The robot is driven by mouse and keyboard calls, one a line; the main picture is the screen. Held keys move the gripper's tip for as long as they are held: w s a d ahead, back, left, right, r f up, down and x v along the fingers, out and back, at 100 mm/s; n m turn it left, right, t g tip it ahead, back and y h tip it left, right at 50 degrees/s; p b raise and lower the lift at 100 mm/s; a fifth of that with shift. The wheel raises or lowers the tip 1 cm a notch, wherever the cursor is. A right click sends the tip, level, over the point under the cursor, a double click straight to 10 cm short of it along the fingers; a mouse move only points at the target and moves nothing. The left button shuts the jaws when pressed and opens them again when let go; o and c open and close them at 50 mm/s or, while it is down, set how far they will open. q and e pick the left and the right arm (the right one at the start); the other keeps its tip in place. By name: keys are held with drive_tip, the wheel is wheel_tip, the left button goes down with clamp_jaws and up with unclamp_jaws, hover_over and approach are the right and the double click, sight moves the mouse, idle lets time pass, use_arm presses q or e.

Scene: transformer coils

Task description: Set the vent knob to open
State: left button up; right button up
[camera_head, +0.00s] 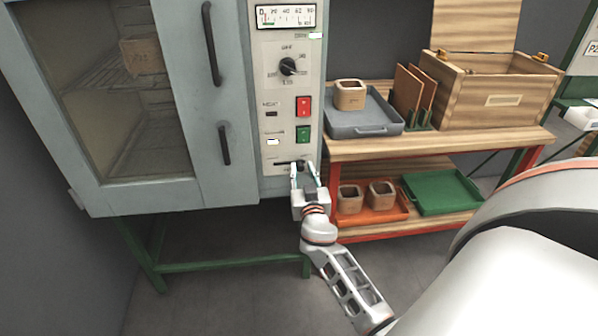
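The vent control is a dark slot with a small dark knob (300,164) low on the oven's control panel (265,185). My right gripper (303,171) reaches up to it from below, with its fingers apart on either side of the knob. I cannot tell whether either finger touches the knob. The fingers partly cover the right end of the slot, and the vent markings are too small to read. My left gripper is not in view.
Above are a dark round dial (288,66), a red switch (304,107) and a green switch (303,134). The oven door (185,100) is at the left. A wooden bench (450,143) stands close on the right, holding a grey tray (365,131) and a wooden crate (480,112).

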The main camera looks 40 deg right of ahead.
idle(0.3)
drive_tip(key=shift+s+a, duration=0.15)
drive_tip(key=shift+s, duration=0.1)
drive_tip(key=v, duration=0.7)
idle(0.3)
